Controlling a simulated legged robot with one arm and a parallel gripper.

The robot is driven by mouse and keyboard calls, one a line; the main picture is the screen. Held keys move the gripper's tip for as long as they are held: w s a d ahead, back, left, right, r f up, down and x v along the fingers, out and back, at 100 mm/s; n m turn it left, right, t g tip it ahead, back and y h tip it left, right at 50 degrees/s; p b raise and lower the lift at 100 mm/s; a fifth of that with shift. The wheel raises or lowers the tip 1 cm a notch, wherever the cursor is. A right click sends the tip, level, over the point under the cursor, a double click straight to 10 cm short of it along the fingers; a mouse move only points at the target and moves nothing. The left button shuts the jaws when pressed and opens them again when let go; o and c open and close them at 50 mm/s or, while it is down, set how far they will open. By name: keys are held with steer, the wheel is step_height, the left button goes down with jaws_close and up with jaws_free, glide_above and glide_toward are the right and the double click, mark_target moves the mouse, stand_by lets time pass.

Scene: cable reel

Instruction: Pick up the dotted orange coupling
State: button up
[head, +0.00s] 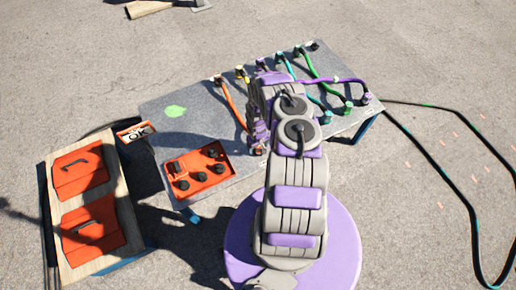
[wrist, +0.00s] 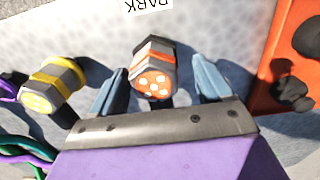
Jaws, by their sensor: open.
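The dotted orange coupling (wrist: 155,72) shows in the wrist view, a grey body with an orange band and an orange end face with white dots. It lies between the two blue fingers of my gripper (wrist: 160,76), with gaps to both sides. The gripper is open. The dark part below the coupling is partly hidden by the gripper's body. In the head view my arm covers most of this spot and the fingers cannot be made out.
A yellow-banded dotted coupling (wrist: 52,85) is left of the gripper in the wrist view. An orange panel with black knobs (head: 214,184) lies close by on the grey table (head: 170,125). Several coloured cables run across the right part.

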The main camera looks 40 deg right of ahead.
steer(key=shift+d+f, duration=0.1)
steer(key=shift+d, duration=0.4)
steer(key=c, duration=0.5)
steer(key=shift+a, duration=0.25)
steer(key=c, duration=0.6)
steer(key=shift+d, duration=0.1)
steer(key=shift+c, duration=0.3)
